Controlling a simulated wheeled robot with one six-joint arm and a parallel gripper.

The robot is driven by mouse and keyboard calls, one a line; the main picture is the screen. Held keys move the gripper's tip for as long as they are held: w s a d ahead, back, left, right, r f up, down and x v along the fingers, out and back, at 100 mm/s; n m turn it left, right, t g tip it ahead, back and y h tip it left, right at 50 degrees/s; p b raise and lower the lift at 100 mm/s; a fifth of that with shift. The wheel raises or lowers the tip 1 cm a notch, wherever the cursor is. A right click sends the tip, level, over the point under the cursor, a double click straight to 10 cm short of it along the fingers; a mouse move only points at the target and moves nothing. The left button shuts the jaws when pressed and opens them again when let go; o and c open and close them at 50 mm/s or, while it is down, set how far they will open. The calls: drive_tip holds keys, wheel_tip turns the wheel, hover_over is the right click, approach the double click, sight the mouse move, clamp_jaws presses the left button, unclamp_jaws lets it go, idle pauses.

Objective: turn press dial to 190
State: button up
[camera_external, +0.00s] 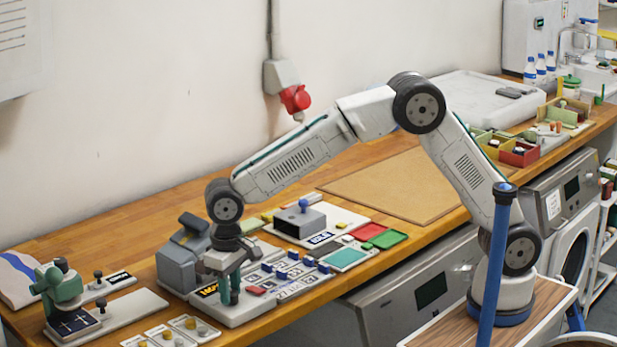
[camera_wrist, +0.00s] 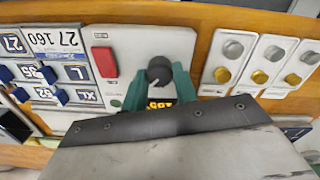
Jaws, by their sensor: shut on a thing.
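The press (camera_external: 180,262) is a grey machine with a pale base plate at the front left of the bench. My gripper (camera_external: 229,296) points down over that plate, with its green fingers low against it. In the wrist view my gripper (camera_wrist: 160,80) has its green fingers on either side of a round dark dial (camera_wrist: 159,69), shut on it. A pale mark shows on the dial's lower edge. A black display with orange digits (camera_wrist: 160,103) is partly hidden behind my gripper, and I cannot read it surely. In the external view the fingers hide the dial.
A red button (camera_wrist: 105,62) is left of the dial in the wrist view. Blue-tabbed size tiles (camera_wrist: 75,73) lie beyond it. Plates with silver and yellow studs (camera_wrist: 228,62) are on the right. A green clamp-like device (camera_external: 62,287) stands at the bench's left end.

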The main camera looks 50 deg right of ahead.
drive_tip(key=o, duration=1)
drive_tip(key=shift+c, duration=0.2)
wheel_tip(320, 180, up, 8)
drive_tip(key=shift+f, duration=0.1)
